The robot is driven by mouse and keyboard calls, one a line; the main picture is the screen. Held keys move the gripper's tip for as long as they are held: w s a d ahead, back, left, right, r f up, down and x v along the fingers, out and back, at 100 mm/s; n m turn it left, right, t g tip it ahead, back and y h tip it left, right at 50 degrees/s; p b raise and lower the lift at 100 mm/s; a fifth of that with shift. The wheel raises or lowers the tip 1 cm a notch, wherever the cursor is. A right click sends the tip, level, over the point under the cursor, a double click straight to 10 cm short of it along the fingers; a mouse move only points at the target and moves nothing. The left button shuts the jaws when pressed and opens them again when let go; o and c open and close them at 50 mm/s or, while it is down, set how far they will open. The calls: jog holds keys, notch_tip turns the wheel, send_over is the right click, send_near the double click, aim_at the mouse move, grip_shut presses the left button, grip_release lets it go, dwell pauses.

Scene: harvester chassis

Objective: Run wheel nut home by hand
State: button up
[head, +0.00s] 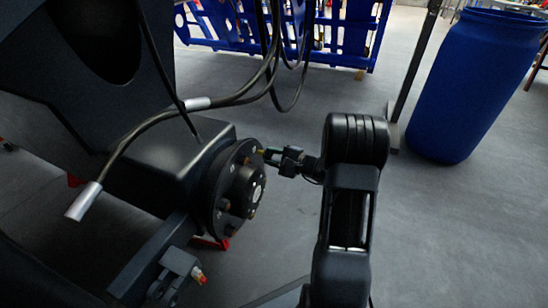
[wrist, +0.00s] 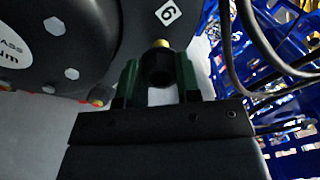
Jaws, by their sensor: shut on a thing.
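The black round wheel hub (head: 222,190) faces right on the dark axle housing in the head view. Its flange fills the top left of the wrist view (wrist: 105,30), with a white diamond label reading 6 (wrist: 168,12). My gripper (head: 270,155) is at the hub's upper right edge. In the wrist view its two green fingers (wrist: 158,76) are shut on a dark wheel nut (wrist: 159,65). A brassy stud (wrist: 161,44) shows just beyond the nut, in line with it. How far the nut sits on the stud is hidden.
Black hoses (head: 238,98) hang above and behind the hub. A blue barrel (head: 470,85) stands at right beside a dark post. Blue racks (head: 235,25) stand at the back.

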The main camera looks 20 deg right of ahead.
jog(key=shift+x, duration=1)
jog(key=shift+s+d+b, duration=0.1)
jog(key=shift+d+b, duration=0.05)
jog(key=shift+b, duration=0.25)
jog(key=shift+c, duration=0.3)
jog(key=shift+r, duration=0.1)
jog(key=shift+r+m+p, duration=0.2)
jog(key=shift+m+p, duration=0.4)
jog(key=shift+p, duration=0.15)
jog(key=shift+r+m+p, duration=0.15)
jog(key=shift+m+p, duration=0.55)
jog(key=shift+p, duration=0.15)
jog(key=shift+m+p, duration=1)
jog(key=shift+m, duration=0.1)
jog(key=shift+f+m, duration=0.35)
jog(key=shift+m, duration=0.15)
jog(key=o, duration=1.1)
jog(key=shift+c, duration=0.2)
